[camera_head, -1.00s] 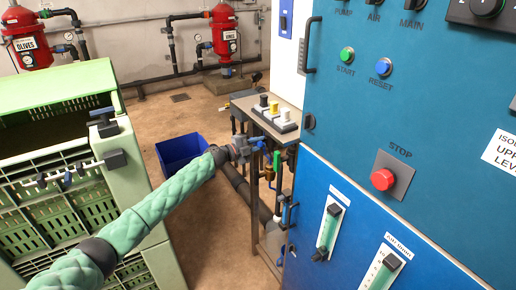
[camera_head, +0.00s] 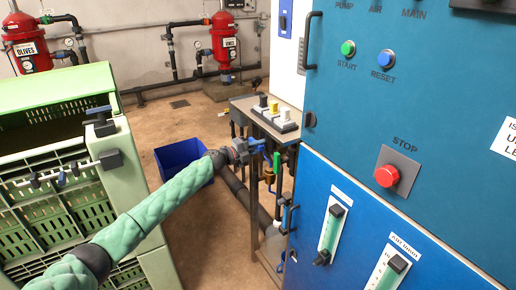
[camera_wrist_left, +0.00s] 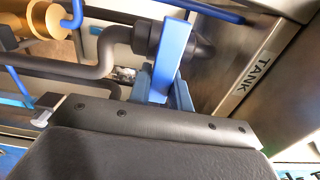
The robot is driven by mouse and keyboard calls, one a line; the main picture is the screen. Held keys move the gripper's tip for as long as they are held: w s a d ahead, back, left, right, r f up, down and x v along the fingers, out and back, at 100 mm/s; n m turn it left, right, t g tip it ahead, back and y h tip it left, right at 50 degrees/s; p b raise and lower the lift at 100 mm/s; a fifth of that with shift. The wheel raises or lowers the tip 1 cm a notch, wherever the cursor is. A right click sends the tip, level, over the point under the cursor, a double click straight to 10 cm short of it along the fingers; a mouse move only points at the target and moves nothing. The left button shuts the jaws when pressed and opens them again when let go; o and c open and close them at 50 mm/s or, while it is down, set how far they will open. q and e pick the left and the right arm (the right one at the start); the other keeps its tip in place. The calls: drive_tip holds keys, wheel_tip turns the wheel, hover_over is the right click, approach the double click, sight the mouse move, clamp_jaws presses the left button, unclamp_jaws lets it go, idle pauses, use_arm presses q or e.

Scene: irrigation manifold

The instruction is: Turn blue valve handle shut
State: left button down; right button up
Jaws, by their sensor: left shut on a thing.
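My left gripper (camera_head: 256,147) reaches in from the left, at the end of the green-sleeved arm, to the pipework beside the blue cabinet. In the left wrist view the blue valve handle (camera_wrist_left: 174,48) is a flat, bright blue bar. It stands between the gripper's blue fingers, which are shut on it near its lower end in the picture. A dark grey pipe (camera_wrist_left: 92,68) runs behind it. In the head view the gripped part is small and partly hidden by the gripper. My right gripper is not in view.
The blue cabinet (camera_head: 420,130) with its red stop button (camera_head: 387,176) is close on the right. A green crate (camera_head: 50,95) stands left, and a blue bin (camera_head: 180,155) is on the floor behind the arm. A plate marked TANK (camera_wrist_left: 254,75) is near the handle.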

sight(256, 148)
use_arm(q)
drive_tip(key=shift+f, duration=0.15)
drive_tip(key=c, duration=1.3)
unclamp_jaws()
drive_tip(key=shift+s+a, duration=0.15)
drive_tip(key=shift+a, duration=0.1)
drive_tip(key=b+v, duration=0.1)
drive_tip(key=v, duration=0.3)
drive_tip(key=shift+a, duration=0.15)
drive_tip(key=shift+b+v, duration=0.35)
drive_tip(key=shift+v, duration=1.15)
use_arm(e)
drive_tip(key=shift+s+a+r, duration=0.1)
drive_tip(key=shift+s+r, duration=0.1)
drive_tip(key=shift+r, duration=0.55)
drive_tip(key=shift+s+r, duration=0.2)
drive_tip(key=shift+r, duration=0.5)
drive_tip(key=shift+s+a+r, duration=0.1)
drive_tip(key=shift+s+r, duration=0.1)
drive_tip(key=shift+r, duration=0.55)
